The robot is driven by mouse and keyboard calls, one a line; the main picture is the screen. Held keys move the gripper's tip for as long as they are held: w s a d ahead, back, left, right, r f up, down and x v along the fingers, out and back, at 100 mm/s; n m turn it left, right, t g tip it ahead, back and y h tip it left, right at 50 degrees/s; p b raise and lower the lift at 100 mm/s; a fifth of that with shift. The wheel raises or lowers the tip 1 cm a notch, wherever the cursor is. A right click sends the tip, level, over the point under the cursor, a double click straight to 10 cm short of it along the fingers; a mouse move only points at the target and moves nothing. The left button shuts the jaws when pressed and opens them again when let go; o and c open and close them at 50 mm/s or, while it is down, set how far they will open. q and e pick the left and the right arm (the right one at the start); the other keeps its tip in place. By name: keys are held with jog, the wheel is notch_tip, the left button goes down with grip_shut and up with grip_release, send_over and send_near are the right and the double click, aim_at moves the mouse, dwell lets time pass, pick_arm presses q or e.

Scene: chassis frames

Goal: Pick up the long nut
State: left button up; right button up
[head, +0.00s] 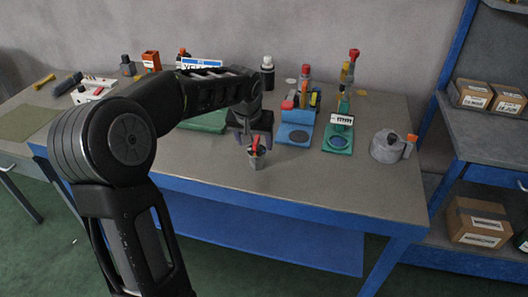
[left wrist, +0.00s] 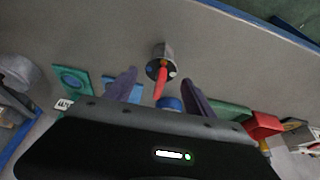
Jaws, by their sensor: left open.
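I cannot pick out the long nut with certainty in either view. My left gripper (head: 250,138) is open above the workbench, pointing down near a small grey cup (head: 256,163). In the left wrist view its two purple-grey fingers (left wrist: 158,90) stand apart. The grey cup (left wrist: 164,54) shows beyond them, with a red-handled item (left wrist: 160,82) sticking out of it and other small ends inside. A blue round piece (left wrist: 171,103) shows between the fingers, partly hidden by the gripper body. I cannot tell whether the fingers touch anything. My right gripper is not in view.
The grey workbench (head: 330,190) has clear room along its front. Behind stand a blue stand (head: 294,135), a green stand (head: 338,138) and a dark bottle (head: 267,73). A grey round fixture (head: 386,147) is at the right. Shelves with cardboard boxes (head: 475,94) stand farther right.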

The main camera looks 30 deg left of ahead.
aim_at(257, 153)
pick_arm(q)
jog(key=shift+s+r, duration=0.1)
jog(key=shift+s, duration=0.2)
jog(key=shift+x, duration=1.4)
jog(key=p+x, duration=0.1)
jog(key=x, duration=0.4)
jog(key=shift+w+p, duration=0.1)
jog(key=shift+p, duration=0.25)
jog(key=shift+c, duration=0.2)
grip_shut()
